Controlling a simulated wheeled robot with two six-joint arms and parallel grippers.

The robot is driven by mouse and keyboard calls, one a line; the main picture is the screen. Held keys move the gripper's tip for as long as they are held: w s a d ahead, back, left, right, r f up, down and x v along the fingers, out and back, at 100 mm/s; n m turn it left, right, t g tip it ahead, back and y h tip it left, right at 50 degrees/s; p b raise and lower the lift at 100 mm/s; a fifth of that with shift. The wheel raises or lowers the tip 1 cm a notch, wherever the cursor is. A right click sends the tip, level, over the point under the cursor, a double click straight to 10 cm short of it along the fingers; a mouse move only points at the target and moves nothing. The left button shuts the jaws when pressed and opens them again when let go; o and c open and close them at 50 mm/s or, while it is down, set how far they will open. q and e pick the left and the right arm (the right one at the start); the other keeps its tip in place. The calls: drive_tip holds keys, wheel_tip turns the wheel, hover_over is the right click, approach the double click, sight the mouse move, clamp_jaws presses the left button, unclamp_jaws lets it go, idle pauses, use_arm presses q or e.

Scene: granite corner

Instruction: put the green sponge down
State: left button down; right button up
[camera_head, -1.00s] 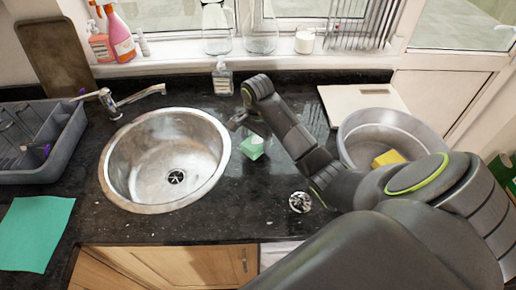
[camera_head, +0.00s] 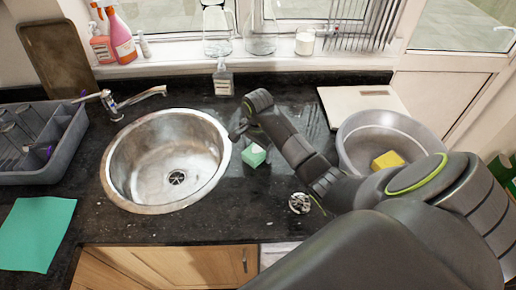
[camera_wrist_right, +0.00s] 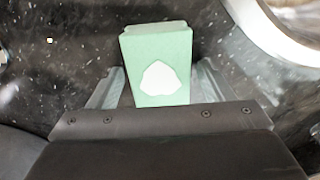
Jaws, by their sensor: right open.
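The green sponge (camera_head: 254,155) is on the dark counter just right of the round sink. In the right wrist view the sponge (camera_wrist_right: 157,45) has a white patch on its face and sits between the two spread fingers. My right gripper (camera_head: 246,136) is at the sponge, mostly hidden behind my own wrist in the head view. In the wrist view the right gripper (camera_wrist_right: 158,82) is open, with the fingers on either side of the sponge. My left gripper is not in view.
The steel sink (camera_head: 122,180) lies left of the sponge. A soap bottle (camera_head: 223,78) stands behind it. A grey basin (camera_head: 352,135) with a yellow sponge (camera_head: 387,161) and a metal strainer (camera_head: 299,203) are to the right. A teal cloth (camera_head: 36,235) and a rack (camera_head: 62,150) are at left.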

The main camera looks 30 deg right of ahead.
sight(258, 148)
drive_tip(key=shift+r, duration=0.4)
wheel_tip(258, 148, up, 5)
drive_tip(key=shift+b, duration=0.6)
wheel_tip(258, 148, up, 4)
drive_tip(key=p, duration=0.4)
drive_tip(key=shift+a+r+p, duration=0.1)
drive_tip(key=shift+r+p, duration=0.05)
drive_tip(key=shift+p, duration=0.25)
drive_tip(key=shift+s+r+p, duration=0.1)
drive_tip(key=shift+r+p, duration=1.05)
drive_tip(key=shift+p, duration=0.05)
drive_tip(key=shift+f, duration=0.1)
